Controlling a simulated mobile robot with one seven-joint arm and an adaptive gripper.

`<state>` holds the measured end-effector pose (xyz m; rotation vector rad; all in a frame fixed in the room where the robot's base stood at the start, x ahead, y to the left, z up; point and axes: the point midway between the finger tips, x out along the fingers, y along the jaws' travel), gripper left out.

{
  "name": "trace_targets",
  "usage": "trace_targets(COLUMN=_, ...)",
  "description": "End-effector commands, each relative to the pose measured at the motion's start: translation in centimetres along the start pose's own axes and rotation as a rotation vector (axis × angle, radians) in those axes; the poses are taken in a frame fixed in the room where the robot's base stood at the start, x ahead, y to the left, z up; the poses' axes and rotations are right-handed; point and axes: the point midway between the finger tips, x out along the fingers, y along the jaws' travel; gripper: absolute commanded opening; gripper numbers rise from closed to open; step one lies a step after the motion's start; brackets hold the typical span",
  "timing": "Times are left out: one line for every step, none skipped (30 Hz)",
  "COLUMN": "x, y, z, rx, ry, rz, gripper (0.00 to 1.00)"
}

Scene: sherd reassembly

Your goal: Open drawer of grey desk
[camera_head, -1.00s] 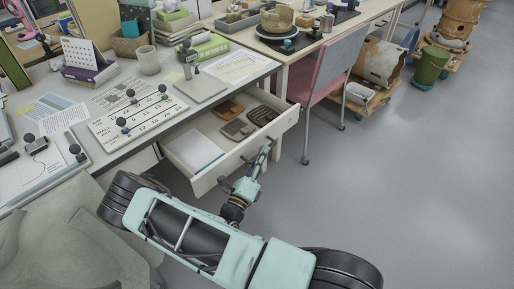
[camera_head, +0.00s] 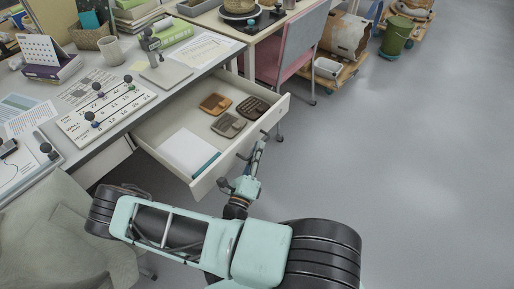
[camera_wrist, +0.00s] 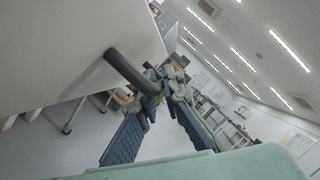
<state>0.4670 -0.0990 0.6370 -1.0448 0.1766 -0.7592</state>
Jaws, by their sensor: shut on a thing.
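The grey desk (camera_head: 110,137) stands at the left of the head view, and its white drawer (camera_head: 274,115) is pulled well out. Inside lie a white pad (camera_head: 188,152) and several brown and dark trays or pouches (camera_head: 228,124). My gripper (camera_head: 256,155) is at the outside of the drawer front. In the wrist view, my gripper (camera_wrist: 162,88) is shut on the dark, bent bar handle (camera_wrist: 125,68) of the drawer's pale front panel (camera_wrist: 60,50). The fingers hide part of the handle.
A draped chair (camera_head: 50,235) is at lower left. The floor (camera_head: 420,170) on the right is clear.

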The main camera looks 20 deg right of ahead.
Motion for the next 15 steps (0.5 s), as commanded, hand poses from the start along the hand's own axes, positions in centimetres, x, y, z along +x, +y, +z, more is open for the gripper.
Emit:
trace_targets(x=-0.06, y=0.08, z=0.03, rx=0.0, ry=-0.001, rz=0.002, gripper=0.0)
trace_targets(x=-0.06, y=0.09, z=0.04, rx=0.0, ry=-0.001, rz=0.002, gripper=0.0)
trace_targets(x=-0.06, y=0.09, z=0.04, rx=0.0, ry=-0.001, rz=0.002, gripper=0.08)
trace_targets(x=-0.06, y=0.09, z=0.05, rx=0.0, ry=-0.001, rz=0.002, gripper=0.12)
trace_targets(x=-0.06, y=0.09, z=0.05, rx=0.0, ry=-0.001, rz=0.002, gripper=0.15)
trace_targets(x=-0.05, y=0.09, z=0.05, rx=0.0, ry=-0.001, rz=0.002, gripper=0.19)
trace_targets(x=-0.05, y=0.09, z=0.05, rx=0.0, ry=-0.001, rz=0.002, gripper=0.23)
trace_targets(x=-0.04, y=0.08, z=0.05, rx=0.0, ry=-0.001, rz=0.002, gripper=0.25)
trace_targets(x=-0.03, y=0.07, z=0.05, rx=0.0, ry=-0.001, rz=0.002, gripper=0.25)
trace_targets(x=-0.03, y=0.07, z=0.05, rx=0.0, ry=-0.001, rz=0.002, gripper=0.25)
trace_targets(x=-0.02, y=0.07, z=0.05, rx=0.0, ry=-0.001, rz=0.002, gripper=0.25)
trace_targets(x=-0.02, y=0.06, z=0.05, rx=0.0, ry=0.0, rz=0.001, gripper=0.25)
trace_targets(x=-0.01, y=0.06, z=0.05, rx=0.0, ry=-0.001, rz=0.001, gripper=0.25)
trace_targets(x=-0.01, y=0.06, z=0.05, rx=0.0, ry=-0.001, rz=0.001, gripper=0.25)
trace_targets(x=0.0, y=0.04, z=0.06, rx=0.0, ry=-0.001, rz=0.001, gripper=0.25)
